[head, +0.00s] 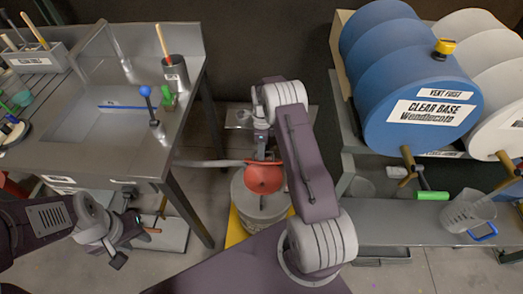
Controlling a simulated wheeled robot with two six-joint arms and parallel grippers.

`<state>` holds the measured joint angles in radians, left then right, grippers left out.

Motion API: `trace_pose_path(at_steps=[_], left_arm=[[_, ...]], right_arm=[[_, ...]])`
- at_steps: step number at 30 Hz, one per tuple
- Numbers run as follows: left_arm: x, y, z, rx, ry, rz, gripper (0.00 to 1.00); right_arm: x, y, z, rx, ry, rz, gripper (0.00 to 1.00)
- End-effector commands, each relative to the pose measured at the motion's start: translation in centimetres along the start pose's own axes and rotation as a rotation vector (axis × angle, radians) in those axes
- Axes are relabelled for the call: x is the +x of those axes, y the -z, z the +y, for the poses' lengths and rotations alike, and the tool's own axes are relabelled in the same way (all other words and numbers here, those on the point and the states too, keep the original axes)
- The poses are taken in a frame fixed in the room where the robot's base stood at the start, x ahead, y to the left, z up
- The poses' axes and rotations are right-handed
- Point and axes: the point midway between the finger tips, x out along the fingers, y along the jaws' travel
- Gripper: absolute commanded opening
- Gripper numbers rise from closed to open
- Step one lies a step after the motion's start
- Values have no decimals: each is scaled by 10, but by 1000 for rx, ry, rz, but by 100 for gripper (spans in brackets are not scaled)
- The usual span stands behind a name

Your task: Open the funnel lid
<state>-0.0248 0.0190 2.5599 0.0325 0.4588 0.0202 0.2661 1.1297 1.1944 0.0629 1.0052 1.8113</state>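The red funnel (263,180) stands on top of a grey drum (270,213) in the middle of the view. A thin red edge shows at its back, but I cannot tell how far the lid stands open. My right gripper (261,152) points down just behind the funnel, close to that edge. My arm partly covers it, so contact and finger opening are unclear. My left gripper (127,245) is at the lower left, beside the sink bench and far from the funnel. Its fingers look apart, with nothing between them.
A metal sink bench (140,150) stands at the left, its leg near the drum. Large blue drums (372,85) and white drums sit on a rack at the right. A grey shelf (395,215) below carries a clear jug (467,212). The drum stands on a yellow base (236,230).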

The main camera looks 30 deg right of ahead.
Motion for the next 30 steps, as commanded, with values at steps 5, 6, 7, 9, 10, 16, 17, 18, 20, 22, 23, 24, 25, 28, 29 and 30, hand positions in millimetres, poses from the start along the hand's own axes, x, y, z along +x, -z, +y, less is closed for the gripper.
trace_pose_path(at_steps=[5,6,7,9,10,16,17,18,20,22,23,24,25,28,29,30], left_arm=[[-1,0,0,0,0,0,36],[-2,0,0,0,0,0,36],[-3,0,0,0,0,0,36],[-5,0,0,0,0,0,36],[-6,1,0,0,0,0,36],[-11,1,0,0,0,0,36],[-12,1,0,0,0,0,36],[-12,1,0,0,0,0,36],[-12,1,0,0,0,0,36],[-12,1,0,0,0,0,36],[-12,1,0,0,0,0,36],[-12,1,0,0,0,0,36],[-12,1,0,0,0,0,36],[-12,1,0,0,0,0,36],[-12,1,0,0,0,0,36],[-12,1,0,0,0,0,36]], right_arm=[[-4,0,0,0,0,0,32],[-9,0,0,0,0,-1,32],[-14,0,0,0,2,-1,32],[-29,0,-1,0,3,-1,32],[-36,0,-1,0,4,-2,32],[-77,0,-2,0,2,-1,32],[-80,0,-1,0,1,-1,32],[-85,0,-1,0,1,-1,32],[-89,0,-1,0,0,0,32],[-91,0,-1,0,-2,0,32],[-91,0,-1,1,-2,0,32],[-91,0,-1,1,-2,0,32],[-91,0,-1,0,-2,0,32],[-91,0,-1,0,-2,0,32],[-91,0,-1,0,-2,0,32],[-91,0,-1,0,-2,0,32]])
